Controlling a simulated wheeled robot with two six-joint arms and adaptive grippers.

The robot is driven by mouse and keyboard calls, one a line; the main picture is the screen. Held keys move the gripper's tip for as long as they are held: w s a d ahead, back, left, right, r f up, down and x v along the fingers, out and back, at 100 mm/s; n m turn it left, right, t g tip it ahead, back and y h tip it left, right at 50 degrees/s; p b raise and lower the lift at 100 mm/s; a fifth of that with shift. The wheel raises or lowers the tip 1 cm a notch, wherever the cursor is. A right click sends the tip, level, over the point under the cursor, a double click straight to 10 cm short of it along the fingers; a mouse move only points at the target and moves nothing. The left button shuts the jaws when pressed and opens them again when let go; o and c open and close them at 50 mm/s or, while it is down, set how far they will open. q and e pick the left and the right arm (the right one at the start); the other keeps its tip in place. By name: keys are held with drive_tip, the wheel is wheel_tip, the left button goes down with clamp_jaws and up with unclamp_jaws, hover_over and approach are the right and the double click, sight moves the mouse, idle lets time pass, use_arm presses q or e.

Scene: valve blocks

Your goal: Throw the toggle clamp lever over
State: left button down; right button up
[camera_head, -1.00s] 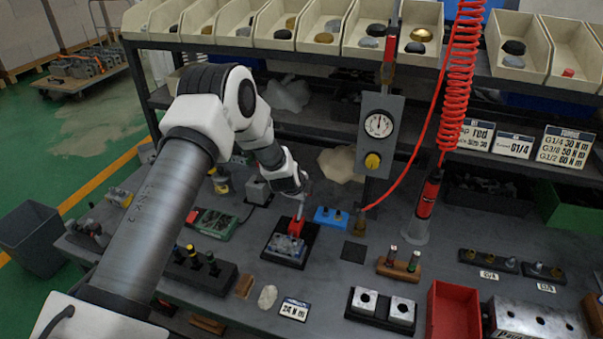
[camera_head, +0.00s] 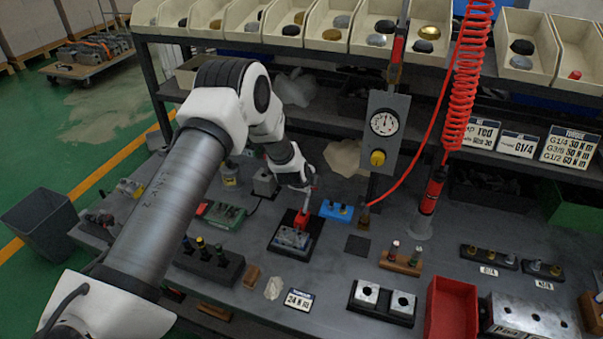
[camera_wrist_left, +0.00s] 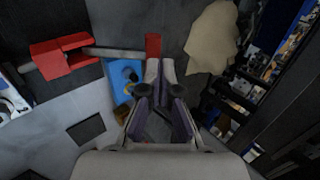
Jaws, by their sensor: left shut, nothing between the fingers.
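The toggle clamp (camera_head: 291,239) sits on a dark plate in the middle of the bench, with a red part (camera_head: 302,219) rising at its back. My left gripper (camera_head: 308,187) is just above and behind that red part, pointing down. In the left wrist view my left gripper (camera_wrist_left: 160,68) has its fingers shut and empty. Left of the fingers, a grey bar runs from a red bracket (camera_wrist_left: 58,56) toward a red tip (camera_wrist_left: 153,44) close to the fingertips. Contact with the fingers cannot be told. My right gripper is in neither view.
A blue block (camera_head: 336,210) with dark knobs stands close right of the clamp. A green device (camera_head: 224,215) lies to its left. A gauge panel (camera_head: 384,128) and a red coiled hose (camera_head: 470,80) hang at the right. A bare dark square (camera_head: 358,245) lies nearby.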

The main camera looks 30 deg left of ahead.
sight(308, 202)
use_arm(q)
drive_tip(key=v, duration=1.3)
drive_tip(key=shift+w+r, duration=0.2)
drive_tip(key=shift+w, duration=0.1)
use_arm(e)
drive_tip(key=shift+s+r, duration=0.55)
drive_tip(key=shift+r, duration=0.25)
use_arm(q)
drive_tip(key=shift+w+a+f, duration=0.1)
drive_tip(key=shift+w, duration=0.1)
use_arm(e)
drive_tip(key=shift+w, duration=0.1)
